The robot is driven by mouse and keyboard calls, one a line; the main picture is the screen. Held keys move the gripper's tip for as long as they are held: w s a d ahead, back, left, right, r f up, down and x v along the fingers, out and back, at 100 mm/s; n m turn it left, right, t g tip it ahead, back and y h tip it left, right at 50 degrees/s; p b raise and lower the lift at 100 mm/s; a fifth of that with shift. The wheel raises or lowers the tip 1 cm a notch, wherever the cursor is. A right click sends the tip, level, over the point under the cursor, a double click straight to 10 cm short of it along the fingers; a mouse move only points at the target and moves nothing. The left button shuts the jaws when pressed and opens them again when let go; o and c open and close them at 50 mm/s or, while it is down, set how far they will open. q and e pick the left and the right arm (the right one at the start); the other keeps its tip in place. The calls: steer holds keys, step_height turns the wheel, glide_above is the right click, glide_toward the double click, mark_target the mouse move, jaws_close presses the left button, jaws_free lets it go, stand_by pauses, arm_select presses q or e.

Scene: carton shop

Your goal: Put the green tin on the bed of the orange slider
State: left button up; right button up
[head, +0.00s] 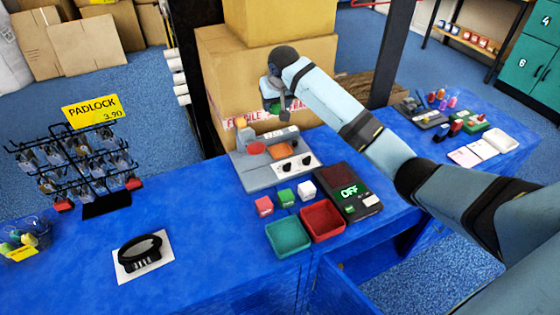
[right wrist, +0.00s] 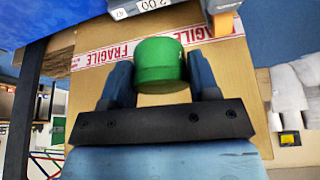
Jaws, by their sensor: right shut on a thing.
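My right gripper (right wrist: 160,85) is shut on the green tin (right wrist: 160,64), with one finger on each side of it. In the head view the right gripper (head: 277,106) is above the back of a grey device on the blue table, and only a little green of the tin shows there. The grey device (head: 250,177) carries orange parts, among them an orange piece (head: 278,148), which may be the orange slider; its bed is hard to make out. The tin is raised and apart from the device. My left gripper is not in view.
Cardboard boxes (head: 290,22) stand close behind the device. In front are small cubes, a green tray (head: 288,237), a red tray (head: 323,221) and a black unit (head: 350,191) reading OFF. A padlock rack (head: 80,165) stands at left. The table between is clear.

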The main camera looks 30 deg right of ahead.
steer(key=shift+w+d+r+m+b, duration=0.3)
steer(key=shift+w+d+r+b, duration=0.25)
steer(key=shift+w+d, duration=0.45)
steer(key=shift+d, duration=0.1)
steer(key=b, duration=0.2)
glide_above(279, 148)
steer(key=s, duration=0.2)
steer(key=f, duration=1.4)
steer(key=shift+w+a+f, duration=0.15)
steer(key=shift+w+f, duration=0.05)
steer(key=shift+f, duration=0.55)
step_height(279, 148, down, 4)
steer(key=shift+f+b, duration=0.1)
steer(key=shift+b, duration=0.35)
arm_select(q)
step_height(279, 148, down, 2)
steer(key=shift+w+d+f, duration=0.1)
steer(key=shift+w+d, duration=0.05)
arm_select(e)
steer(key=o, duration=0.7)
